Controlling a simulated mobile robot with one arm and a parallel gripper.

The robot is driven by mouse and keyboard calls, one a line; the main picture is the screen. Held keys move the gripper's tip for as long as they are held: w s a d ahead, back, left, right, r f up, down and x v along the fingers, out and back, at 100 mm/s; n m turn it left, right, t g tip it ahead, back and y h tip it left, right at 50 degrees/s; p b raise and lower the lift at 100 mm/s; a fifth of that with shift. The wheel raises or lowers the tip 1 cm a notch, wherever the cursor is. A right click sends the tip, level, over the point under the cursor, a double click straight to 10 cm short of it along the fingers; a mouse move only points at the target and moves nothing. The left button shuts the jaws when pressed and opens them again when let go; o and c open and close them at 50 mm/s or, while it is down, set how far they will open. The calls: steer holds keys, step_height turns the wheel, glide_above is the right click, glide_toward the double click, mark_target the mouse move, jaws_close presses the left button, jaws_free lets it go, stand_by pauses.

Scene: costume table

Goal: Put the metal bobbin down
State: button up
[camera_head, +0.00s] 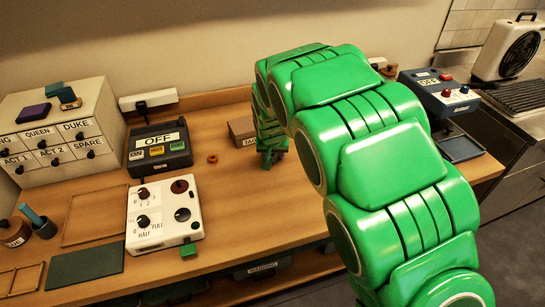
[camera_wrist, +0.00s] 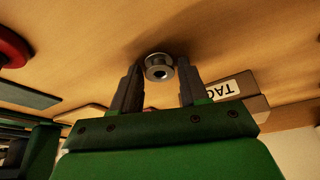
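The metal bobbin (camera_wrist: 159,67) is a small grey spool with a dark centre hole. In the wrist view it is at the wooden table surface, just beyond and between the tips of my gripper (camera_wrist: 159,75). The two dark fingers stand apart, with a gap visible on each side of the bobbin. In the head view my gripper (camera_head: 271,160) points down at the table beside the box labelled "TAC" (camera_head: 241,131); the bobbin cannot be made out there.
The "TAC" box also shows close to the right finger in the wrist view (camera_wrist: 229,90). An orange ring (camera_head: 212,159) lies left of my gripper. A dark "OFF" device (camera_head: 160,150) and a white control box (camera_head: 163,215) stand farther left. Table in front of my gripper is clear.

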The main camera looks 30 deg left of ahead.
jaws_close()
